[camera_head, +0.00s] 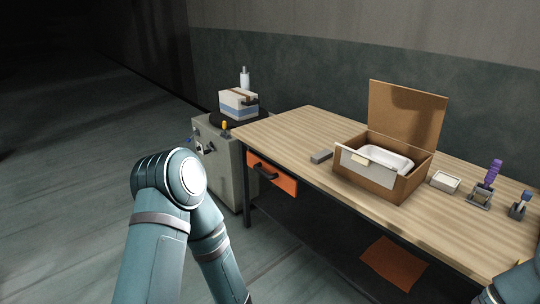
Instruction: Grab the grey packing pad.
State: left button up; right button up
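A small grey block (321,157), which looks like the grey packing pad, lies flat on the wooden table (300,128) just left of the open cardboard box (374,190). Nothing touches it or covers it. My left arm is bent at the lower left, in front of the table, and its gripper is out of the picture. Only a bit of my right arm shows at the bottom right corner, and its gripper is also out of view.
The box has its lid up and holds a white dish (387,157). Right of it are a small white container (445,181) and purple-handled (493,172) and blue-topped tools (521,204). A grey cabinet (222,165) stands left of the table. An orange drawer (270,174) is under the tabletop.

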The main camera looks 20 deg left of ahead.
aim_at(320, 157)
jog(key=u, duration=0.2)
jog(key=z, duration=0.65)
jog(key=i+j+z, duration=0.15)
jog(key=j+z, duration=0.2)
jog(key=z, duration=0.15)
jog(key=i+j+z, duration=0.1)
jog(key=j+z, duration=0.8)
jog(key=j, duration=0.4)
jog(key=k+j+z, duration=0.2)
jog(key=j, duration=1.75)
jog(key=i, duration=0.15)
